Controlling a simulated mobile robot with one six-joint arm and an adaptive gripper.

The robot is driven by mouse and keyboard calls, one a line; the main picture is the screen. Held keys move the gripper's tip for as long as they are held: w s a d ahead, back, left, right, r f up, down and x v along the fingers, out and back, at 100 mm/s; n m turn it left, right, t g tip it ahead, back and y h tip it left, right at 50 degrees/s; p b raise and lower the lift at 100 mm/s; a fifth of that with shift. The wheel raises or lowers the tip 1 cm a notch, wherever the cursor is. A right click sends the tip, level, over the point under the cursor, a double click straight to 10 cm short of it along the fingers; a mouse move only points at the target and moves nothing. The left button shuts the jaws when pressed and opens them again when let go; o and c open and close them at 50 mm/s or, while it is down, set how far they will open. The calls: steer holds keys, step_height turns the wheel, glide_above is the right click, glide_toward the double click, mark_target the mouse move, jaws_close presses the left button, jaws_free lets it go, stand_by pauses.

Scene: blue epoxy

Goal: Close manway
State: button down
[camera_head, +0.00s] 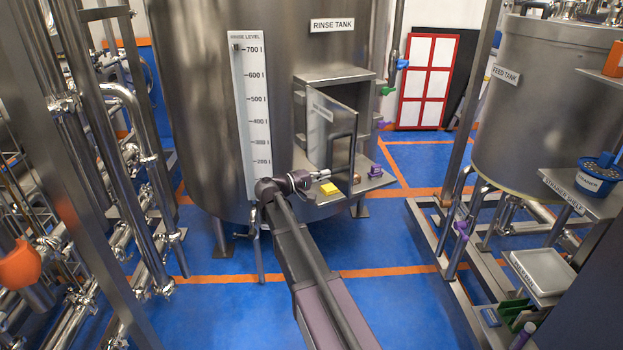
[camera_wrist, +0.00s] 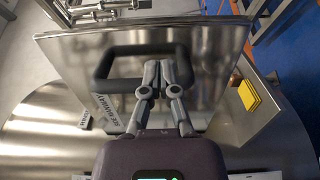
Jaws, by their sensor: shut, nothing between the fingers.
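The manway door (camera_head: 320,122) is a grey metal panel with a dark bar handle (camera_head: 352,150). It stands ajar on the front of the rinse tank (camera_head: 205,110), inside a boxy metal frame. In the wrist view the door (camera_wrist: 215,65) fills the middle, with its black handle (camera_wrist: 105,85) across it. My gripper (camera_head: 322,174) is at the lower part of the door. In the wrist view my gripper (camera_wrist: 160,68) is shut and empty, its fingertips overlapping the right part of the handle loop. I cannot tell whether they touch the door or handle.
The feed tank (camera_head: 540,100) stands right, pipework (camera_head: 130,110) left. Blue floor (camera_head: 410,305) is open between.

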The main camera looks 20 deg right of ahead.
mark_target(349, 167)
steer(key=d, duration=0.4)
steer(key=w+d, duration=0.1)
steer(key=d, duration=0.2)
steer(key=shift+a, duration=0.15)
stand_by(0.3)
steer(key=shift+d, duration=0.25)
